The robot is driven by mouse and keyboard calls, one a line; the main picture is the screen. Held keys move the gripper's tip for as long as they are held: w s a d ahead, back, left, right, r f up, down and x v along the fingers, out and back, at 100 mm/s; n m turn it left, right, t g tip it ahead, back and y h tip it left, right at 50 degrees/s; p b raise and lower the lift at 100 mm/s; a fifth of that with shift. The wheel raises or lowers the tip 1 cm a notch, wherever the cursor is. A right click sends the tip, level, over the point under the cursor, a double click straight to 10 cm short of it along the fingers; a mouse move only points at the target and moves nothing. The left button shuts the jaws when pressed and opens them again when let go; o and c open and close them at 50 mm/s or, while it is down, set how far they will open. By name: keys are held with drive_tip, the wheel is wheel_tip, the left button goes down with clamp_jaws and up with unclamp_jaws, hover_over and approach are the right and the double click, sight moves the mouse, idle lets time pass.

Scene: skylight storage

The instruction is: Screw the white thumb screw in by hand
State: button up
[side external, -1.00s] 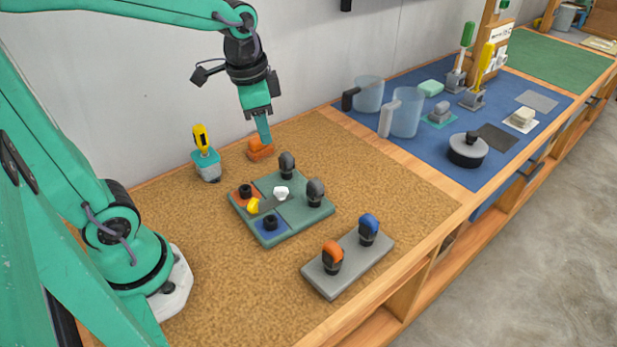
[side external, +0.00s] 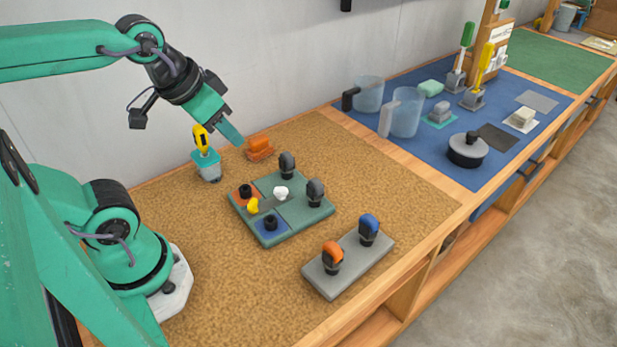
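The white thumb screw (side external: 281,193) stands on the green board (side external: 312,214), near its middle. How deep it sits cannot be told. My gripper (side external: 234,136) is in the air to the upper left of the board, tilted with its fingers pointing down and right. It is well apart from the white thumb screw. Its fingers are seen side-on, so the gap between them is hidden. Nothing shows held at the fingertips.
A yellow screw (side external: 253,206) and several dark knobs stand on the board. A yellow-handled tool stands in a teal holder (side external: 207,165) below my gripper. An orange block (side external: 259,147) lies behind. A grey plate (side external: 345,268) carries orange and blue knobs.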

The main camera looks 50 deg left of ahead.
drive_tip(key=shift+o, duration=0.4)
drive_tip(key=shift+w, duration=0.1)
drive_tip(key=n+g, duration=0.6)
drive_tip(key=n, duration=2.1)
hover_over(281, 188)
drive_tip(key=shift+f, duration=6.25)
drive_tip(key=shift+f, duration=0.2)
drive_tip(key=shift+f, duration=3.55)
drive_tip(key=shift+f, duration=0.2)
